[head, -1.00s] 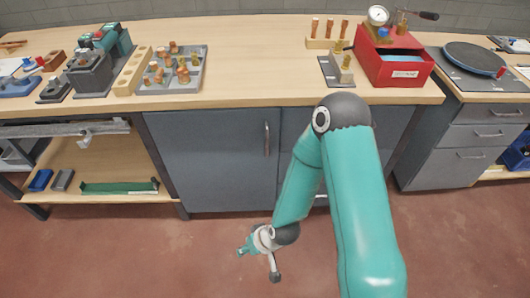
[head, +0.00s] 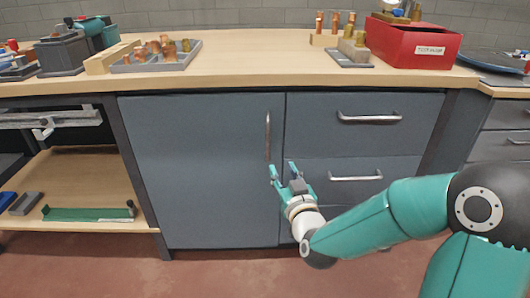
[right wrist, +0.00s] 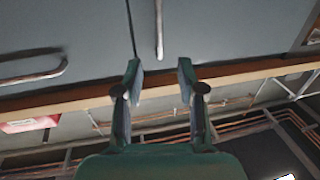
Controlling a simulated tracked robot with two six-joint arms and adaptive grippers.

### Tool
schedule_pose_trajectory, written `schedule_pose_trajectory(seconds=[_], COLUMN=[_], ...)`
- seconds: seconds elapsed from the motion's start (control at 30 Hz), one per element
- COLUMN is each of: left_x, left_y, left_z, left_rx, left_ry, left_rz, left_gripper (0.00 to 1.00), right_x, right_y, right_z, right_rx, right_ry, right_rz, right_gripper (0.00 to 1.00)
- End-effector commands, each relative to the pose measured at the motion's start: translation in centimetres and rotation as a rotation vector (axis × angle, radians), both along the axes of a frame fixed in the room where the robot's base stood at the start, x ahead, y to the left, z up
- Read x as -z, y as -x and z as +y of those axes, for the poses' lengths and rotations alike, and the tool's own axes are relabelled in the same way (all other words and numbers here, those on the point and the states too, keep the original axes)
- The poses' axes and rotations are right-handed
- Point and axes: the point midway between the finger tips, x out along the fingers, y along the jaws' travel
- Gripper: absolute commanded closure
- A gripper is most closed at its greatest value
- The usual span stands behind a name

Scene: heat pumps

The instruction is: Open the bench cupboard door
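The bench cupboard door (head: 195,185) is a grey panel under the worktop, and it is shut. Its vertical metal handle (head: 267,136) is near the door's right edge; the handle also shows in the right wrist view (right wrist: 159,28). My right gripper (head: 282,170) is open and empty, just below and slightly right of the handle's lower end in the head view. In the right wrist view, the two fingers (right wrist: 158,68) are apart with the handle ahead between them, and I see no contact. My left gripper is not in view.
Two drawers with horizontal handles (head: 369,117) (head: 356,178) are right of the door. The wooden worktop (head: 250,50) holds a red box (head: 412,45) and a tray of fittings (head: 155,62). An open shelf (head: 75,175) is at the left. Red floor lies in front.

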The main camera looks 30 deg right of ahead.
Motion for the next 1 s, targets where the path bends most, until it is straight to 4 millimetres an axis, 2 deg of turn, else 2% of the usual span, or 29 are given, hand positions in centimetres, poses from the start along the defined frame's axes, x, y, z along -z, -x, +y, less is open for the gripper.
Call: schedule_pose_trajectory(seconds=[0.17,0.27,0.6,0.8,1.0], left_x=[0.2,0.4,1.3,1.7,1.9], left_y=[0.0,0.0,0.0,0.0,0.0], left_z=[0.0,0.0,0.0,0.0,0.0], left_rx=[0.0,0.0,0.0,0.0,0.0], left_ry=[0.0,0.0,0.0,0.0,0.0], left_rz=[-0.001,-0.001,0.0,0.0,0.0], left_gripper=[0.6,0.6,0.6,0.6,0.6], right_x=[-0.1,-0.1,0.1,0.0,0.0], right_y=[-1.5,-3.0,-9.9,-13.3,-15.1], right_z=[-0.7,-1.2,-3.7,-5.0,-5.6], right_rx=[0.004,0.003,0.002,0.001,0.0], right_ry=[0.003,0.003,0.001,0.0,0.0], right_rz=[-0.005,-0.005,-0.004,-0.004,-0.002], right_gripper=[0.61,0.61,0.61,0.61,0.61])
